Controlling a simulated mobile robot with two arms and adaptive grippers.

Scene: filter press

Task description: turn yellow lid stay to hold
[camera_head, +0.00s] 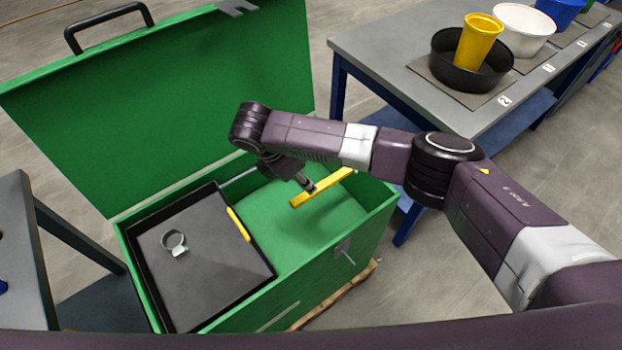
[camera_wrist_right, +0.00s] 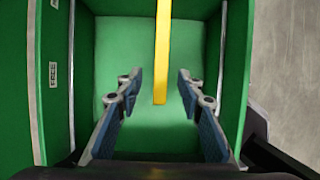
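The yellow lid stay (camera_head: 321,187) is a flat bar over the right part of the open green chest (camera_head: 372,214). My right gripper (camera_head: 312,188) reaches down over the chest, close to the stay. In the right wrist view the yellow stay (camera_wrist_right: 162,60) runs from the top edge down to between the tips of my right gripper (camera_wrist_right: 156,80). The fingers stand wide apart, with a gap on each side of the stay. The chest's green lid (camera_head: 160,100) stands raised at the back. My left gripper is not in view.
A black tray (camera_head: 200,283) with a grey ring clamp (camera_head: 174,243) and a yellow handle (camera_head: 238,224) fills the chest's left part. A grey bench (camera_head: 400,55) with tubs stands at the back right. A label reading "FREE" (camera_wrist_right: 53,74) is on the chest's inner side.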

